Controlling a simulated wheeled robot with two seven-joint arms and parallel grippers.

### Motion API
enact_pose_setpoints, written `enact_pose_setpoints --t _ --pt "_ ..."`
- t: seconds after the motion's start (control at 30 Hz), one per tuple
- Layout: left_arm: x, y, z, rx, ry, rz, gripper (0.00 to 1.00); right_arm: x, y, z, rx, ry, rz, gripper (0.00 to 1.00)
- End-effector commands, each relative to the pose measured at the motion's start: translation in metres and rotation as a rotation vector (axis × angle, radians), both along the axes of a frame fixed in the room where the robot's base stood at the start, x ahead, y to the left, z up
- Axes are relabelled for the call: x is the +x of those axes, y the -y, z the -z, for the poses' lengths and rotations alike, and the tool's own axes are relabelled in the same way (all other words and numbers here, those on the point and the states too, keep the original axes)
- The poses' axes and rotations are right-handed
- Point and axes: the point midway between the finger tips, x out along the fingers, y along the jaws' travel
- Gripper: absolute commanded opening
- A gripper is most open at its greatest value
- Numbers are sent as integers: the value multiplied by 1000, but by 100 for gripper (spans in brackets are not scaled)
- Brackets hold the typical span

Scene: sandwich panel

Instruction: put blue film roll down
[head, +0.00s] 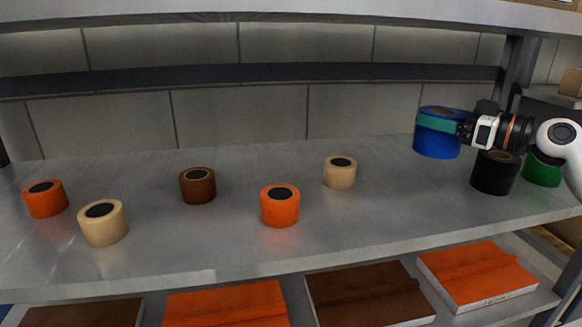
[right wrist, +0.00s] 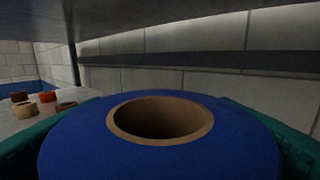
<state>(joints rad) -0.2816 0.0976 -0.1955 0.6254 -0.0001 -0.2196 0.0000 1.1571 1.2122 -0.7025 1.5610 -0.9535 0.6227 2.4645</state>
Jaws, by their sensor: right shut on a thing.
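The blue film roll (head: 437,143) stands upright at the back right of the grey shelf (head: 330,225) in the head view. My right gripper (head: 440,121) is shut on it, with teal fingers around its upper part. In the right wrist view the blue roll (right wrist: 80,140) fills the lower middle, its brown core open at the top, with a teal finger on each side. The roll's bottom looks at or very near the shelf surface; I cannot tell whether it touches. My left gripper is not in view.
A black roll (head: 494,174) and a green roll (head: 542,170) stand close by on the right. Orange (head: 280,207), brown (head: 197,186) and beige (head: 340,173) rolls stand further left. Boxes (head: 476,275) lie on the level below. The shelf's middle back is clear.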

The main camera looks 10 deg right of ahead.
Motion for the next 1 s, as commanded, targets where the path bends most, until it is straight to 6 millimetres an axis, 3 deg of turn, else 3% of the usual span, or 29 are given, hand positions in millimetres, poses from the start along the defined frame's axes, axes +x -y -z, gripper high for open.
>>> enact_pose_setpoints --t 0.17,0.43,0.57,0.8,1.0 --pt "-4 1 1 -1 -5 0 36 0 2 1 0 2 3 51" --pt "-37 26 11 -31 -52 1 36 -1 1 48 1 -3 1 51" --pt "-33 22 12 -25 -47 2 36 -1 2 58 2 1 2 51" --pt "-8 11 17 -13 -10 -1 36 -1 2 91 2 -1 2 51" --pt "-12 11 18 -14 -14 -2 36 -2 2 99 0 4 3 51"
